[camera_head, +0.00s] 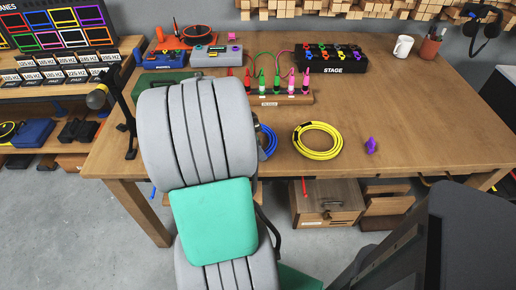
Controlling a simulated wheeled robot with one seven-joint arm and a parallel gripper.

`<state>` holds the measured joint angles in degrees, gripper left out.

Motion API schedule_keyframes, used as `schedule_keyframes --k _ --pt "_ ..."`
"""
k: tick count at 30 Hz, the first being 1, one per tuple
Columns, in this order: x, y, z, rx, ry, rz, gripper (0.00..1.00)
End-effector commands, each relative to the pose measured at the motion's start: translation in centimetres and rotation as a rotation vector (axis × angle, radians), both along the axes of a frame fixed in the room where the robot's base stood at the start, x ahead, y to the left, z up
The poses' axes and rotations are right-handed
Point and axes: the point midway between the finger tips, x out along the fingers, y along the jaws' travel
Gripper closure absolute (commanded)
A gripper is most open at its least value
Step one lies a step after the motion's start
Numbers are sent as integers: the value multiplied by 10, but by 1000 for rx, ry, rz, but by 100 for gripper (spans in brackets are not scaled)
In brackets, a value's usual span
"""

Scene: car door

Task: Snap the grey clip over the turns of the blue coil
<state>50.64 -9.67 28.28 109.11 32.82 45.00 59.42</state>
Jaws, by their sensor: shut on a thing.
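The blue coil (268,143) lies on the wooden table (375,115). Only its right edge shows; my large grey arm links cover the rest. A short blue end hangs below the table's front edge, left of my arm. I see no grey clip in this view. My gripper is hidden behind my own arm, so its fingers and anything between them do not show. I cannot tell how it stands relative to the coil.
A yellow coil (317,140) and a purple clip (371,146) lie to the right. Behind stand a rack of coloured plugs (275,97) and a black STAGE box (331,58). A black stand (127,115) is at left. The table's right side is mostly clear.

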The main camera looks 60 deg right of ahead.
Motion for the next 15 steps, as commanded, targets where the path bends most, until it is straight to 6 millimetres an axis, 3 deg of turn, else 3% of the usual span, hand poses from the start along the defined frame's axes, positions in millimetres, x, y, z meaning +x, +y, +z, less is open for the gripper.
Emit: schedule_keyframes --k 11,12,15 --pt "0 0 -9 0 0 0 100" --pt "0 0 -7 0 0 0 63" --pt "0 0 -7 0 0 0 55"
